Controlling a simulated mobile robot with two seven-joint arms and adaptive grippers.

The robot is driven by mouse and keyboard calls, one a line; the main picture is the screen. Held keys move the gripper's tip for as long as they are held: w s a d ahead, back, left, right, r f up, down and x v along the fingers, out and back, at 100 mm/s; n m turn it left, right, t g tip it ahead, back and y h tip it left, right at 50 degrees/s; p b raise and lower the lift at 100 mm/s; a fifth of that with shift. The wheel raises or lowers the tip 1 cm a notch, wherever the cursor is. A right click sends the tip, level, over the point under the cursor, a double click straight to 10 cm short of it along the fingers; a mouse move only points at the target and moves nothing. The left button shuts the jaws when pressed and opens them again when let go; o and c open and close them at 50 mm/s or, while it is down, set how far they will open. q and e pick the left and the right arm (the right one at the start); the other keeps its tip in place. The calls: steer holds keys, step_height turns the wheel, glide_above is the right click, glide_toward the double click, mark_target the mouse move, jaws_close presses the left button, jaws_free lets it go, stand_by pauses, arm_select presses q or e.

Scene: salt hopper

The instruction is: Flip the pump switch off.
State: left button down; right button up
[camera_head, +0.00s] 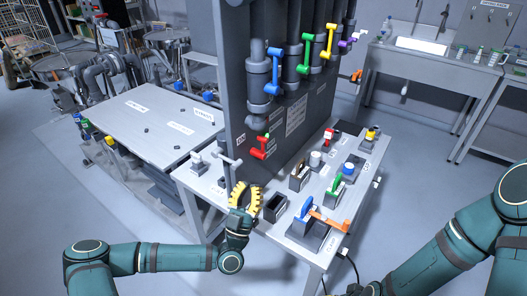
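I cannot make out which control is the pump switch, as the labels are too small to read surely. Candidates on the bench are a red switch (329,134), a green one (334,186), a yellow-topped one (371,132) and a small pale one (197,158). My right arm reaches the bottom edge; its gripper is out of view.
An orange lever (330,222) beside a blue disc (306,208) stands at the bench's near corner. A blue knob (348,168) is farther back. A dark panel with pipes and coloured valve handles (272,77) rises behind. A grey table (155,124) stands left, a sink (421,45) back right.

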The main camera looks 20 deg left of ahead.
mark_target(263, 150)
arm_select(q)
steer(key=p+x, duration=0.1)
steer(key=x, duration=0.9)
stand_by(0.3)
steer(key=shift+w+d+r, duration=0.2)
steer(key=shift+w, duration=0.1)
stand_by(0.7)
